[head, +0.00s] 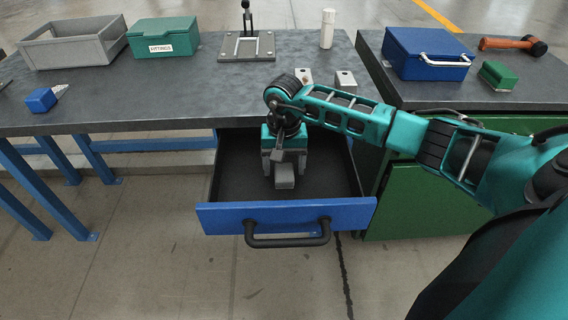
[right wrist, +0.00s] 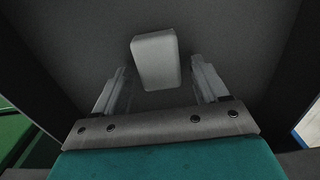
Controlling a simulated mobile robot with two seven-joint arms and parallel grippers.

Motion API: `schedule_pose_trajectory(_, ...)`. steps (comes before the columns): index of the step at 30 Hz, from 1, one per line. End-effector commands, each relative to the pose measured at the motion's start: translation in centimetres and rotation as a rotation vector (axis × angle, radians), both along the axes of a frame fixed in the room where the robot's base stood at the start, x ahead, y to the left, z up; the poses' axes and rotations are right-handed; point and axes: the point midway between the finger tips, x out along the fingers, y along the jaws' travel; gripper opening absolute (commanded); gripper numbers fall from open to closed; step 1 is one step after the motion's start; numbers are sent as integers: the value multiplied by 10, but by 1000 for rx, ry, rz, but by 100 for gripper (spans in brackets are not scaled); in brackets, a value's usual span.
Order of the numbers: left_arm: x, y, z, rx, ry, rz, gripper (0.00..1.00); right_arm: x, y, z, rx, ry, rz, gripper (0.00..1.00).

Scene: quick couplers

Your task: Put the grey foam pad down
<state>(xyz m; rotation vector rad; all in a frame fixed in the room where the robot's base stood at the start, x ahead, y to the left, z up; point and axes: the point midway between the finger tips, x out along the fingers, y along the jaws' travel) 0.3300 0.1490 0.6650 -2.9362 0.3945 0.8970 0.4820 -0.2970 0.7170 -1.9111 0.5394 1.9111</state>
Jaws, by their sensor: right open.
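The grey foam pad (head: 284,177) is a small pale grey block inside the open blue-fronted drawer (head: 290,215). In the right wrist view the pad (right wrist: 155,60) shows between and just beyond the fingertips, with gaps on both sides. It seems to rest on the dark drawer floor. My right gripper (head: 284,163) reaches down into the drawer with its fingers apart, close around the pad. It also shows open in the right wrist view (right wrist: 158,80). My left gripper is not in view.
The bench (head: 190,95) above carries a grey crate (head: 75,48), a green fittings box (head: 162,38), a clamp plate (head: 247,46), a white cylinder (head: 327,29) and small grey blocks (head: 345,81). A blue case (head: 427,55) stands at right. The drawer floor beside the gripper is clear.

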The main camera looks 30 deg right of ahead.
Motion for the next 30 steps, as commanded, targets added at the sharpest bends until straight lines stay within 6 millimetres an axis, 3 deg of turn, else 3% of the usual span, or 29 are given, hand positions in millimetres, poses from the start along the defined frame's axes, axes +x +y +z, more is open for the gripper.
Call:
schedule_pose_trajectory(18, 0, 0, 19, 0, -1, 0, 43, 1, 0, 111, 0, -2, 1, 73)
schedule_pose_trajectory(30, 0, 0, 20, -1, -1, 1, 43, 0, 0, 122, 1, 1, 0, 73)
